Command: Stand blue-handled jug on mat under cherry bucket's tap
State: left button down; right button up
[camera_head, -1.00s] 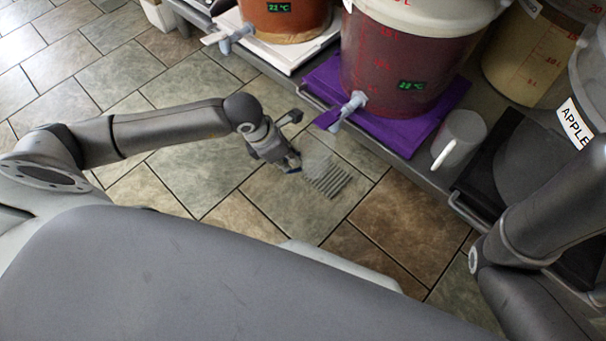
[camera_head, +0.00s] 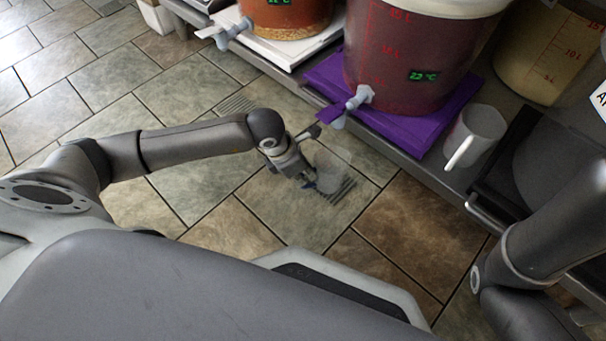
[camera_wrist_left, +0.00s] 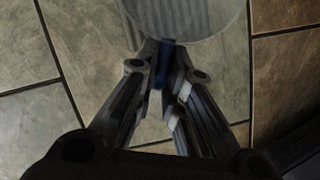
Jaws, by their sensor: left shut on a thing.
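The clear jug (camera_head: 331,167) is in my left gripper (camera_head: 310,180), in front of the shelf and above the tiled floor. In the left wrist view my left gripper (camera_wrist_left: 163,62) is shut on the jug's blue handle (camera_wrist_left: 164,72); the clear jug body (camera_wrist_left: 190,18) lies just beyond the fingertips. The dark red bucket (camera_head: 415,60) stands on the purple mat (camera_head: 400,135), with a pale tap (camera_head: 358,98) at its front left. I cannot read a cherry label on it. The jug is apart from the mat, below and left of the tap. My right gripper is out of view.
A yellowish bucket (camera_head: 545,55) is at the right. A floor drain grate (camera_head: 338,192) shows below the jug.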

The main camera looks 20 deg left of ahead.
pick_arm(q)
jog(key=c, duration=1.5)
grip_release()
jog(key=p+v, duration=0.9)
jog(key=v, duration=0.3)
jog(key=shift+d+r, duration=0.1)
